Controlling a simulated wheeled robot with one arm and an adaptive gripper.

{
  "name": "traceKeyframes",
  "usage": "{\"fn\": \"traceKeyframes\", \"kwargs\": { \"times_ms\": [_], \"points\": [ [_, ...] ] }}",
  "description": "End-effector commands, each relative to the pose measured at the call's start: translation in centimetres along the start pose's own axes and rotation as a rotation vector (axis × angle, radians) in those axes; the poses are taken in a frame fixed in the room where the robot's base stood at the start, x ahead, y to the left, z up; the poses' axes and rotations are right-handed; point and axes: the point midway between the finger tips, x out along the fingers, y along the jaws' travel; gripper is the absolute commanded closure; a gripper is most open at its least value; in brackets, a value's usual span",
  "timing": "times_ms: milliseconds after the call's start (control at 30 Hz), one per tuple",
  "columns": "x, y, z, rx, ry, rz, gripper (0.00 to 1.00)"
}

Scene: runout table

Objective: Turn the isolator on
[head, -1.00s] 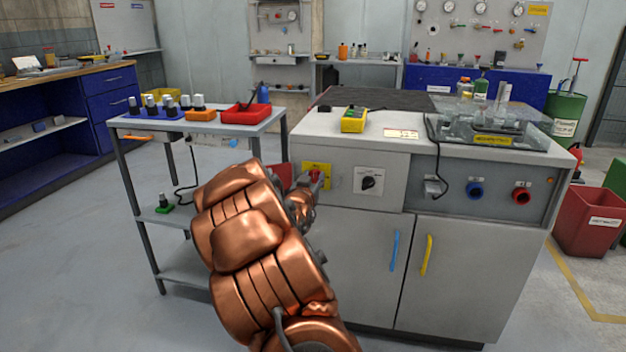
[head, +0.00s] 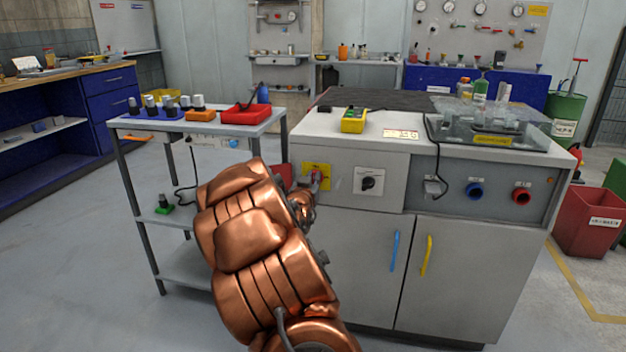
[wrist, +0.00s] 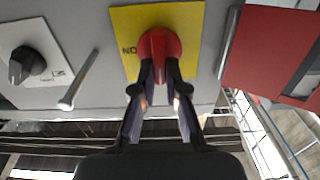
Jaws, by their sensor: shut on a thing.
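The isolator is a red knob (wrist: 160,48) on a yellow plate (wrist: 192,30), on the front of the grey cabinet; in the head view its yellow plate (head: 325,170) shows at the panel's left. Lettering beside the knob, upside down in the wrist view, appears to read ON. My gripper (wrist: 160,72) is shut on the red knob, one finger on each side. In the head view my gripper (head: 311,184) reaches the plate from the left and partly covers the knob.
A black rotary switch (head: 368,182) sits right of the isolator on a white plate. A red panel (wrist: 265,50) stands close on the knob's other side. Blue (head: 474,190) and red (head: 522,196) sockets are further right. A trolley (head: 230,128) stands left of my arm.

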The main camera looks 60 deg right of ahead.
Motion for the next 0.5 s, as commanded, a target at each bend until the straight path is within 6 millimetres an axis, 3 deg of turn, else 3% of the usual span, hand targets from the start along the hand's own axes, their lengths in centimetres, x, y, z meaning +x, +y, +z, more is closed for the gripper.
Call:
{"fn": "traceKeyframes", "kwargs": {
  "times_ms": [500],
  "points": [
    [-0.05, 0.31, 0.18, 0.294, -0.001, -0.001, 1.0]
  ]
}}
